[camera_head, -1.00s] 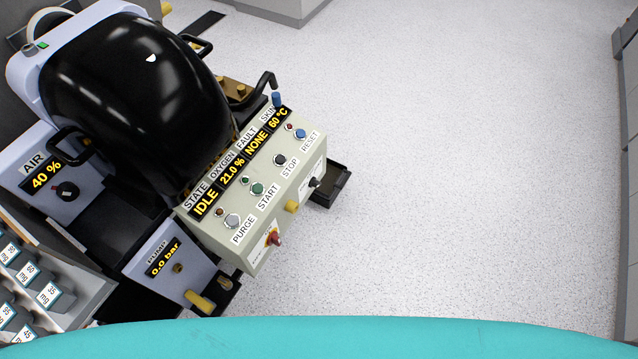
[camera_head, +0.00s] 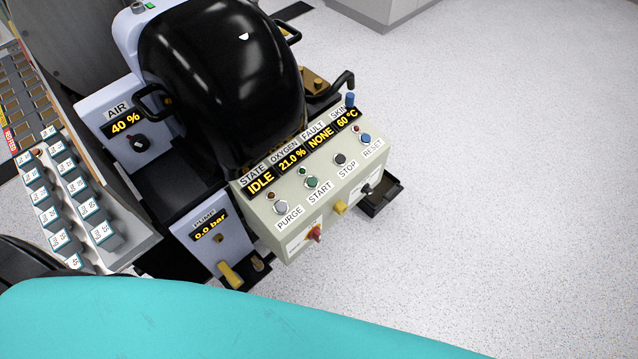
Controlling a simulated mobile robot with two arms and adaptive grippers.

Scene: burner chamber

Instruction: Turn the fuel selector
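The beige control box (camera_head: 262,207) of the burner chamber stands in the middle of the view. On its front face are a red knob (camera_head: 314,234) on a white plate, a yellow knob (camera_head: 340,208), and a small black knob (camera_head: 367,189) on another white plate. The lettering on these plates is too small to read, so I cannot tell which one is the fuel selector. The displays on top read IDLE, 21.0 %, NONE and 60 °C. Neither of my grippers is in view.
The black domed chamber (camera_head: 205,85) stands behind the box. An AIR panel (camera_head: 100,130) with a black knob and a PUMP panel (camera_head: 200,215) with a yellow lever (camera_head: 230,275) are left. A rack of labelled blocks (camera_head: 110,262) stands far left. Floor (camera_head: 500,200) on the right is clear.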

